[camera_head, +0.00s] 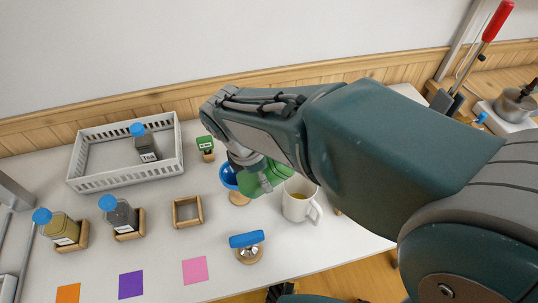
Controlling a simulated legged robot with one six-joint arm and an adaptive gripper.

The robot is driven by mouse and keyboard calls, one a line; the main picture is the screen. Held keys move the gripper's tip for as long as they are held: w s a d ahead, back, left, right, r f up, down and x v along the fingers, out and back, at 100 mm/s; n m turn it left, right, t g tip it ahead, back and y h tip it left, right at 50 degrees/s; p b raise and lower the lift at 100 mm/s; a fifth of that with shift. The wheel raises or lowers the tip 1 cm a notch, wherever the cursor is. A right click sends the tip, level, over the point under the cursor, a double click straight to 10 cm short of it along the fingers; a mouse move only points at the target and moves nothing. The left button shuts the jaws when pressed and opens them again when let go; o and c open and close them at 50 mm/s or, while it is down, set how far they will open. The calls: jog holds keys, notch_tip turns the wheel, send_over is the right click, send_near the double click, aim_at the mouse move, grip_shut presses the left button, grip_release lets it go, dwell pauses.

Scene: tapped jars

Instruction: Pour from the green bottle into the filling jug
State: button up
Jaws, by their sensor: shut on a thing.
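The green bottle (276,174) is held in my gripper (254,172), which is shut on it. The bottle looks tilted over, and the gripper and arm hide part of it. The white jug (297,208), with a handle on its right, stands just right of and below the bottle in the picture. Something yellowish shows inside the jug. I cannot tell whether the bottle's mouth is over the jug, and no stream can be made out.
A blue rounded piece (228,176) shows left of the bottle, above a wooden base (239,198). A blue bar on a round stand (247,240) is in front. Capped bottles (64,228) (122,214), an empty wooden holder (187,211) and a white basket (83,157) stand left.

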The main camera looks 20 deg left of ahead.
jog(key=shift+f, duration=2)
jog(key=r+y, duration=0.1)
jog(key=r+g+y, duration=0.1)
jog(key=y, duration=0.1)
jog(key=shift+s+a+r+g, duration=0.2)
jog(key=shift+a+r+g, duration=0.1)
jog(key=shift+a, duration=0.05)
jog(key=shift+a+f, duration=0.1)
jog(key=shift+s+f, duration=0.2)
jog(key=shift+f, duration=1.05)
jog(key=shift+a+g+y, duration=0.1)
jog(key=shift+g+y, duration=0.6)
jog(key=shift+y, duration=0.3)
